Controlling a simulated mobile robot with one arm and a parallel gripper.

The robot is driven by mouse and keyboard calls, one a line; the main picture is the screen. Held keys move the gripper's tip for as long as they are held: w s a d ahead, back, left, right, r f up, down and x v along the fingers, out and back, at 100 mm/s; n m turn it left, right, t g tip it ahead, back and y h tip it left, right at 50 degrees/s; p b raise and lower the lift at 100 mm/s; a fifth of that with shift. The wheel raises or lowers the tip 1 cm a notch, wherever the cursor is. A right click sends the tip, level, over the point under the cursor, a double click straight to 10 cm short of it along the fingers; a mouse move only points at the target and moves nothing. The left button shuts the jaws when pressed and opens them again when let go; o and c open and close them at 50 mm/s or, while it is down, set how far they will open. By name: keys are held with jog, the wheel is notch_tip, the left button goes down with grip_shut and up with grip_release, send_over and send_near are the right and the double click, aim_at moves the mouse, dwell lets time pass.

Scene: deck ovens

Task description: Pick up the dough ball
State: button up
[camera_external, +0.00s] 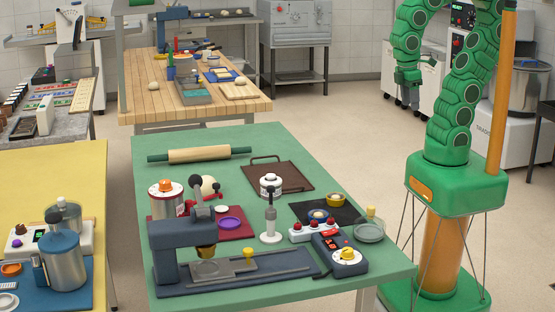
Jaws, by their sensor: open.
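A round cream ball (209,184), which looks like the dough ball, rests on the green table (330,158) behind the dark press, which partly hides it. A smaller pale ball (153,86) lies on the wooden table farther back; I cannot tell which one is dough. My gripper (408,84) hangs from my green arm on the right, pointing down, open and empty. It is well to the right of both balls and touches neither.
A rolling pin (199,154) and brown tray (285,178) lie behind. The table's back right corner is clear.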

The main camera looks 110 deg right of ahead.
dwell(0.4)
jog(key=o, duration=0.9)
jog(key=shift+w, duration=0.1)
